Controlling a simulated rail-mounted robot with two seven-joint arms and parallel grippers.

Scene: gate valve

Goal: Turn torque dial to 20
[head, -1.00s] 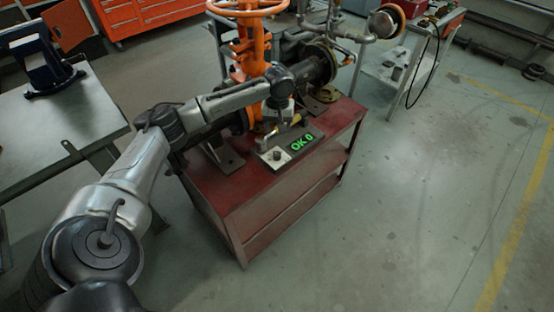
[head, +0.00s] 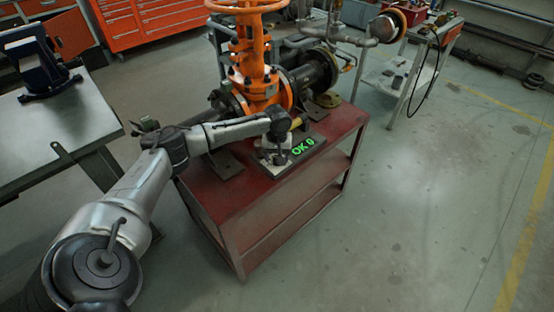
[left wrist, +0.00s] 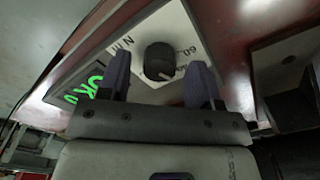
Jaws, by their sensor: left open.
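The torque dial is a black round knob (left wrist: 159,61) on a pale plate (left wrist: 185,32) with printed marks, including "60" and "N", in the left wrist view. A light pointer mark shows on the knob. A dark display (head: 303,147) beside it reads "OK 0" in green in the head view; part of it also shows in the left wrist view (left wrist: 88,82). My left gripper (left wrist: 158,72) is open, its two fingers on either side of the knob with visible gaps. In the head view the left gripper (head: 277,154) covers the dial. My right gripper is in neither view.
The panel sits on the red bench (head: 240,210), beside the orange valve (head: 255,70) and dark pipe flanges (head: 318,70). A grey table (head: 60,125) stands at the left, a trolley (head: 410,75) at the back right. The floor at the right is clear.

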